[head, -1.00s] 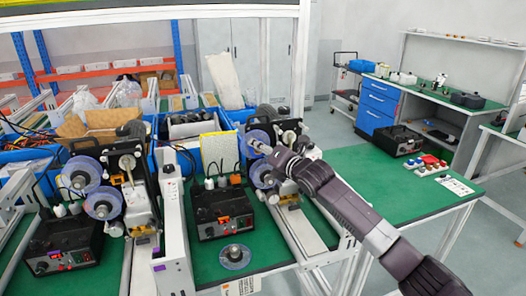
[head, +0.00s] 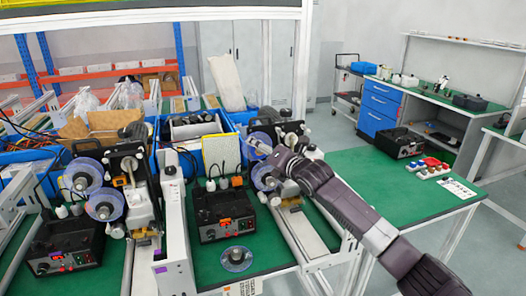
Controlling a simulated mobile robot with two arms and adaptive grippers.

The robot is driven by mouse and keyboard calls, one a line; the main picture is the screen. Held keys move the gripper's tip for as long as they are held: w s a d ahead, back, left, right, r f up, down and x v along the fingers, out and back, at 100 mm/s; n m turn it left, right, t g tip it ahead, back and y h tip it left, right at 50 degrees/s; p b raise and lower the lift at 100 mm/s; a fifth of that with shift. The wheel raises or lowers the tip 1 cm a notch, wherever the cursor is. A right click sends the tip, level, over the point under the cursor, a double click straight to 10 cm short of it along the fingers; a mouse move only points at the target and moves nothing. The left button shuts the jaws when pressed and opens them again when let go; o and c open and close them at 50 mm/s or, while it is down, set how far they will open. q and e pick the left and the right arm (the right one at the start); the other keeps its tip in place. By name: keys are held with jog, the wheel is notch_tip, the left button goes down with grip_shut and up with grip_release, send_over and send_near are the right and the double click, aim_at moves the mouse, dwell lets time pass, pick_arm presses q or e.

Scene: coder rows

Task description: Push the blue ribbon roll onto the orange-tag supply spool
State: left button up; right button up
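Two translucent bluish reels sit on the right coder machine: an upper reel (head: 257,140) and a lower reel (head: 262,178). My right gripper (head: 266,152) is at these reels, coming from the right. Its fingertips are small and partly lost against the machine, so I cannot tell whether they hold anything. A flat clear reel with a dark hub (head: 237,259) lies on the green table in front. I cannot tell which reel is the blue ribbon roll, and no orange tag is readable on a spool. My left gripper is not in view.
A second coder machine with two reels (head: 83,174) stands at the left. Black control boxes (head: 224,214) stand before the machines, with a white upright panel (head: 174,235) between them. The green table at the right (head: 385,190) is mostly clear.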

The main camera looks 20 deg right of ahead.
jog(key=v, duration=1.2)
jog(key=s+a+f+m+g, duration=0.25)
jog(key=s+f+m, duration=0.2)
jog(key=f, duration=0.25)
jog(key=s+a+f+m+g+h, duration=0.1)
jog(key=s+a+f+m, duration=0.25)
jog(key=s+f, duration=0.3)
jog(key=s+a+f+m+g, duration=0.2)
jog(key=s+f+m, duration=0.25)
jog(key=f, duration=0.35)
jog(key=s+d+f+m+g+h, duration=0.15)
jog(key=s+f+m, duration=0.3)
jog(key=s, duration=0.45)
jog(key=s+f+m+g, duration=0.3)
jog(key=s+m, duration=0.2)
jog(key=s, duration=0.5)
jog(key=s+d+f+m+g+h, duration=0.15)
jog(key=s+f+m, duration=0.3)
jog(key=s, duration=0.45)
notch_tip(320, 180, down, 25)
jog(key=s+g, duration=0.1)
jog(key=g, duration=0.1)
jog(key=s+d+f+g, duration=0.1)
jog(key=s+d+f, duration=0.2)
jog(key=s+f, duration=1.3)
jog(key=shift+s+f+y, duration=0.25)
jog(key=shift+s+y, duration=0.05)
jog(key=shift+s, duration=0.6)
